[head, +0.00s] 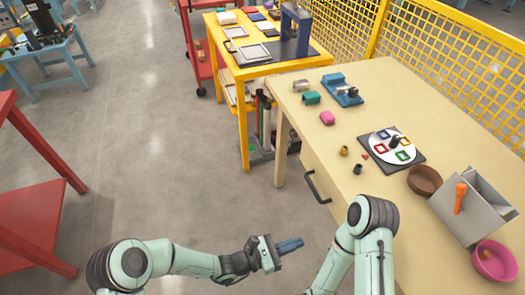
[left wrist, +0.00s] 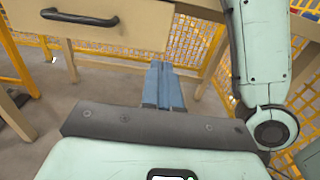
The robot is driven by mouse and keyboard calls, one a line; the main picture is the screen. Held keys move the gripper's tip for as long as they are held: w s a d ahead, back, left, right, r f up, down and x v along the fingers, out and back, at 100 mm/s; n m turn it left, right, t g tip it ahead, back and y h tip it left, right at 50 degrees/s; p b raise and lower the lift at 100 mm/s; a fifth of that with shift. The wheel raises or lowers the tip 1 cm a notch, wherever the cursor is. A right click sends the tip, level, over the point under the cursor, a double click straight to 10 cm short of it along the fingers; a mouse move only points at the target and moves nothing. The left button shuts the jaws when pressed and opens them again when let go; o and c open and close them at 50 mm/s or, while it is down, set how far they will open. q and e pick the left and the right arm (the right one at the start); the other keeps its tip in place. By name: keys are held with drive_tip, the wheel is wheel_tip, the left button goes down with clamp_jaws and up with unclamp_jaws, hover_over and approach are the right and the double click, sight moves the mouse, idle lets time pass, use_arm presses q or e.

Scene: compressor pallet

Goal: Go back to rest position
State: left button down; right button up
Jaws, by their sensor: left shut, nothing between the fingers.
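My left gripper (head: 291,245) is low over the floor in front of the beige workbench (head: 460,120), apart from it. Its blue fingers are together with nothing between them. In the left wrist view the left gripper's fingers (left wrist: 163,85) are also together and point toward the bench's drawer (left wrist: 110,20). My right arm shows at the bench's front edge in the head view, but its gripper is out of sight.
On the bench are a black plate with a white disc (head: 383,153), a brown bowl (head: 424,180), a pink bowl (head: 490,262), a grey box (head: 460,222) and small coloured parts. A yellow table (head: 245,110) stands behind. A red rack (head: 30,200) is at left. Open floor (head: 150,170) lies between.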

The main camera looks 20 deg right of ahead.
use_arm(q)
drive_tip(key=s+a+f+m+g+y+p, duration=0.3)
drive_tip(key=s+a+f+m+y+p, duration=0.15)
drive_tip(key=s+a, duration=0.4)
drive_tip(key=s+a+f+m+g+y+p, duration=0.35)
drive_tip(key=s+a+f+y, duration=0.3)
drive_tip(key=a, duration=0.25)
drive_tip(key=s+a+r+m+t+y+p, duration=0.1)
drive_tip(key=a+m+t+y+p, duration=0.2)
drive_tip(key=a, duration=0.9)
drive_tip(key=m+t+p, duration=0.1)
drive_tip(key=m+p, duration=0.2)
drive_tip(key=shift+a+r+m, duration=0.25)
drive_tip(key=shift+m, duration=0.15)
use_arm(e)
wheel_tip(320, 180, up, 14)
drive_tip(key=g, duration=0.1)
drive_tip(key=shift+s+a, duration=0.3)
drive_tip(key=shift+s, duration=0.1)
